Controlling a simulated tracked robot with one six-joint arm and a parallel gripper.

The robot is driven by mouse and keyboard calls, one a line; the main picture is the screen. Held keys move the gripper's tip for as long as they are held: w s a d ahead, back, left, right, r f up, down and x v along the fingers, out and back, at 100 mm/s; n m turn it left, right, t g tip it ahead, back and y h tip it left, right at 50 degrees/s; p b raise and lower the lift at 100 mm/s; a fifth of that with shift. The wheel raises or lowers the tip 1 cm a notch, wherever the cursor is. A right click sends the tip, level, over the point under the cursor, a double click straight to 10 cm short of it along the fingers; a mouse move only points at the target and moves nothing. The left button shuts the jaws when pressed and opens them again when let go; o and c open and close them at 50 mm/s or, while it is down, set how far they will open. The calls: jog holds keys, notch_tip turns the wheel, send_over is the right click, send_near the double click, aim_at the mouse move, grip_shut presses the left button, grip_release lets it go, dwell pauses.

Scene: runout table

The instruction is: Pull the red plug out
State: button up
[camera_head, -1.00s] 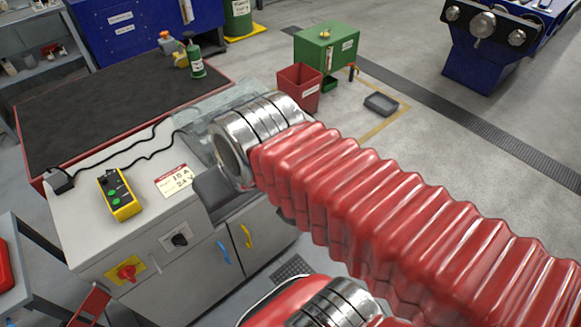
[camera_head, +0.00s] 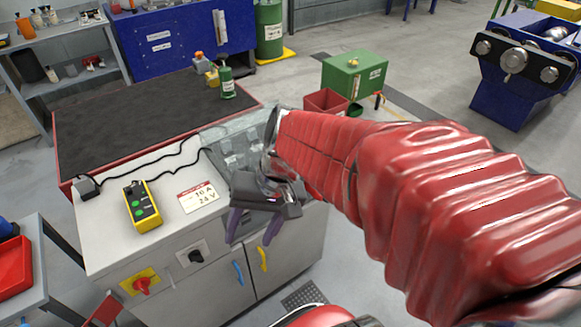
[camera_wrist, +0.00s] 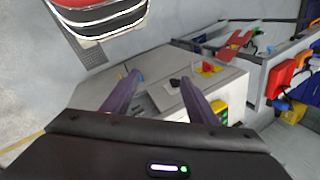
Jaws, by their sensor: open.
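My gripper (camera_head: 250,241) is open and empty. Its two purple fingers point down in front of the right part of the grey cabinet. In the wrist view my gripper (camera_wrist: 160,79) has its fingers spread, with the cabinet beyond them. I cannot make out a red plug for certain. A red rotary knob (camera_head: 142,285) on a yellow plate sits on the cabinet front, left of my gripper; the red-and-yellow fitting (camera_wrist: 207,67) in the wrist view seems to be the same.
The grey cabinet (camera_head: 110,235) carries a yellow control box (camera_head: 142,206), a black adapter (camera_head: 87,187) with a cable, a label card (camera_head: 198,197) and a black switch (camera_head: 195,256). A shelf with a red tray (camera_head: 12,267) stands at left.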

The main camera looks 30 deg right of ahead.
jog(key=w+d+f+m+t+y, duration=0.8)
jog(key=w+d+f+m, duration=0.3)
jog(key=m, duration=0.5)
jog(key=m+t+h, duration=0.9)
jog(key=m+h, duration=0.2)
jog(key=m, duration=0.4)
send_near(323, 199)
jog(key=w, duration=0.3)
jog(key=shift+w+r, duration=0.15)
jog(key=shift+w, duration=0.05)
jog(key=shift+w+a, duration=0.2)
jog(key=shift+w, duration=4.3)
jog(key=shift+c, duration=0.5)
